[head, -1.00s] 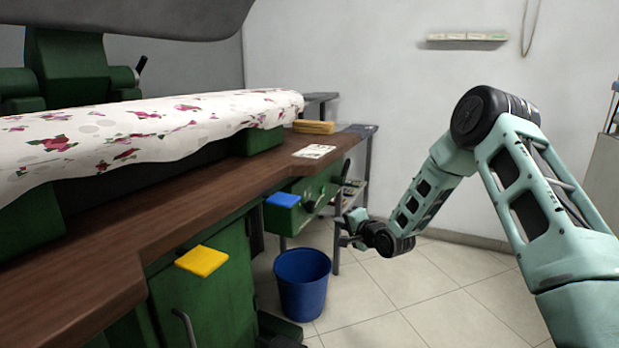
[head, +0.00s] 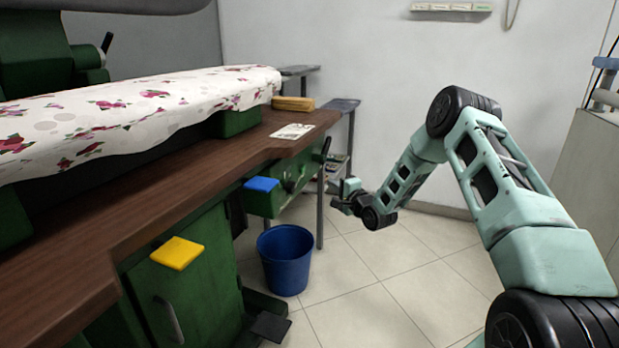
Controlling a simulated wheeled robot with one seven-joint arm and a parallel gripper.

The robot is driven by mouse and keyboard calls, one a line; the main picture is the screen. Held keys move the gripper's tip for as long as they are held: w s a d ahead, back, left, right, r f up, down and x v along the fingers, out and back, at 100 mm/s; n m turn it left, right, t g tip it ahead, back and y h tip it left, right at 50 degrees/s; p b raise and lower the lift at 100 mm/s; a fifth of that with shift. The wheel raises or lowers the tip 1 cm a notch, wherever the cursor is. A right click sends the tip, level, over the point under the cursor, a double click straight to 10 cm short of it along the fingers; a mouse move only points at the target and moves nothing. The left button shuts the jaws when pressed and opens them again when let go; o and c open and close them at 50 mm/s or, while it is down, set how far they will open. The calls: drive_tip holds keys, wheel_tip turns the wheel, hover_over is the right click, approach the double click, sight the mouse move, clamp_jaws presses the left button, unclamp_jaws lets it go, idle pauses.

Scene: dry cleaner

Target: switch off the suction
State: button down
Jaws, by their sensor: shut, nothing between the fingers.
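The green pressing machine has a brown wooden top (head: 150,180) and a flowered cloth (head: 140,105) over its long board. A yellow square pad (head: 177,253) and a blue square pad (head: 262,184) stick out from its front. A small black lever (head: 326,149) stands at the far end of the green box under the top. No label shows which control is the suction switch. My gripper (head: 338,196) is shut and empty, in the air just right of the lever and blue pad, apparently touching neither.
A blue bucket (head: 286,270) stands on the tiled floor below the blue pad. A black pedal (head: 270,326) sits low in front of the machine. Floor to the right is clear.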

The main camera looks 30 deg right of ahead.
drive_tip(key=b, duration=0.2)
approach(302, 172)
drive_tip(key=w+d, duration=0.3)
drive_tip(key=d, duration=0.1)
drive_tip(key=w+a, duration=0.2)
drive_tip(key=w, duration=0.1)
drive_tip(key=shift+a+f+b, duration=0.1)
drive_tip(key=shift+a+b, duration=0.15)
drive_tip(key=shift+b, duration=0.05)
drive_tip(key=shift+w+a, duration=0.25)
drive_tip(key=shift+a, duration=0.05)
drive_tip(key=shift+w+a, duration=0.35)
drive_tip(key=shift+a, duration=0.35)
drive_tip(key=shift+d, duration=0.1)
drive_tip(key=shift+s, duration=0.1)
